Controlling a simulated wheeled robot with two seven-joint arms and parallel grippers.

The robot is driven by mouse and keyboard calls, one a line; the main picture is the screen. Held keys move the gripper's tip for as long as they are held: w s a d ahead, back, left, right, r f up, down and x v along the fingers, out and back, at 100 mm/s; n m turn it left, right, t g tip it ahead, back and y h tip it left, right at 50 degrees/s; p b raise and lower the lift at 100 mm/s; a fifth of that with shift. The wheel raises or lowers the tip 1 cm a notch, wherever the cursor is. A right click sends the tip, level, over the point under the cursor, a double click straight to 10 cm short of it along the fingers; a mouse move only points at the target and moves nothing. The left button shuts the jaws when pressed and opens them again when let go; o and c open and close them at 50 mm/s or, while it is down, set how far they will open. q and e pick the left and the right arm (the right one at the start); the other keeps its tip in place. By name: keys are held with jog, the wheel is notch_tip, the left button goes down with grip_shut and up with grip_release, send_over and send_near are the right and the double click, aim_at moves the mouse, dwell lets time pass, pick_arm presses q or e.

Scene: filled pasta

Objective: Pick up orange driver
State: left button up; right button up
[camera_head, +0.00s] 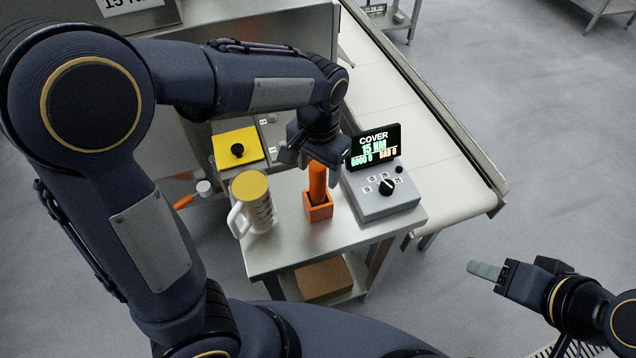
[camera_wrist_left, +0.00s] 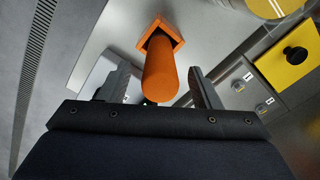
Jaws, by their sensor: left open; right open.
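The orange driver (camera_head: 317,182) stands upright in a square orange holder (camera_head: 318,212) on the small metal table. In the left wrist view the driver's handle (camera_wrist_left: 160,72) points toward the camera, with the holder (camera_wrist_left: 172,28) behind it. My left gripper (camera_head: 312,155) is open above the driver. In the wrist view its two fingers (camera_wrist_left: 158,88) stand on either side of the handle, with gaps visible. My right gripper (camera_head: 484,270) is out over the floor at the lower right, away from the table.
A control box (camera_head: 381,195) with a knob and a lit screen (camera_head: 375,147) stands right of the holder. A white mug-like container (camera_head: 257,215) with a yellow top stands left. A yellow plate with a black knob (camera_head: 238,144) lies behind. A conveyor (camera_head: 440,180) runs along the right.

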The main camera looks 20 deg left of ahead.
pick_arm(q)
jog(key=shift+f, duration=0.9)
jog(key=shift+c, duration=0.5)
jog(key=shift+r, duration=0.1)
jog(key=c, duration=1.1)
notch_tip(320, 180, up, 10)
